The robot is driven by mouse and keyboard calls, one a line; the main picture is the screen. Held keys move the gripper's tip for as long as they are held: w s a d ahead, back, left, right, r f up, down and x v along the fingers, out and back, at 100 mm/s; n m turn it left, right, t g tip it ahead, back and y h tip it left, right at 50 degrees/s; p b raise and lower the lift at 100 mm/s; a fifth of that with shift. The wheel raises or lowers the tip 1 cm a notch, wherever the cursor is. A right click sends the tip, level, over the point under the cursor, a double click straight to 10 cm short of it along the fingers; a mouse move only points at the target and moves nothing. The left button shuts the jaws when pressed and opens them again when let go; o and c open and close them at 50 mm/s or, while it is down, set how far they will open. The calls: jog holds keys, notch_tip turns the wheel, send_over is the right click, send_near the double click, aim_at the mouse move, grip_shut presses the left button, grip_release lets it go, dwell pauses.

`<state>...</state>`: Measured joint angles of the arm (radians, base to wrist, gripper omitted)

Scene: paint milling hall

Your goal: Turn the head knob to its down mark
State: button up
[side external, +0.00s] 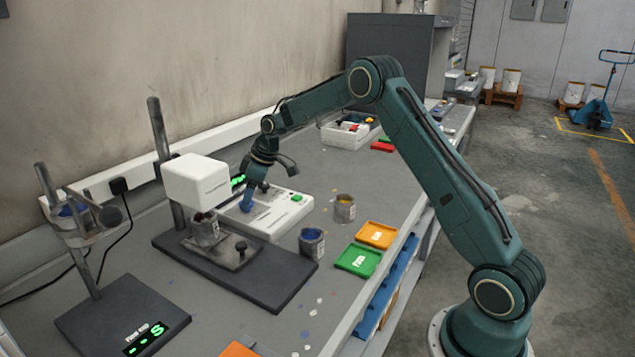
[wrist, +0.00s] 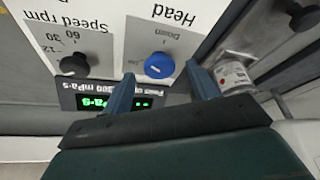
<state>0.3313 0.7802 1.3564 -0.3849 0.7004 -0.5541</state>
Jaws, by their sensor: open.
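The white control panel (side external: 268,222) lies on the bench with my gripper (side external: 249,200) low over it. In the wrist view the blue head knob (wrist: 158,65) sits on the panel below the word "Head". A "Down" mark is printed near it, and a second short mark to its left is too small to read surely. A small pale mark shows on the knob, but I cannot tell exactly where it points. My gripper (wrist: 161,73) is open, with one finger on each side of the knob and visible gaps.
A black speed knob (wrist: 74,64) and a green-lit display (wrist: 115,100) are close by on the panel. A white mixer head (side external: 196,182) stands left of my gripper. Cans (side external: 312,243) and green (side external: 358,260) and orange (side external: 376,235) trays sit in front.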

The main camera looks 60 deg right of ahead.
jog(key=shift+w+a+f, duration=0.1)
jog(key=shift+w+f, duration=0.05)
jog(key=shift+f, duration=0.25)
jog(key=c, duration=1)
jog(key=shift+m, duration=0.5)
jog(key=m, duration=0.1)
jog(key=m+h, duration=0.1)
jog(key=m, duration=0.1)
jog(key=m+h, duration=0.1)
jog(key=m, duration=0.1)
jog(key=shift+a, duration=0.3)
jog(key=m+h, duration=0.1)
jog(key=m, duration=0.2)
jog(key=m+h, duration=0.1)
jog(key=m, duration=0.2)
jog(key=shift+a, duration=0.2)
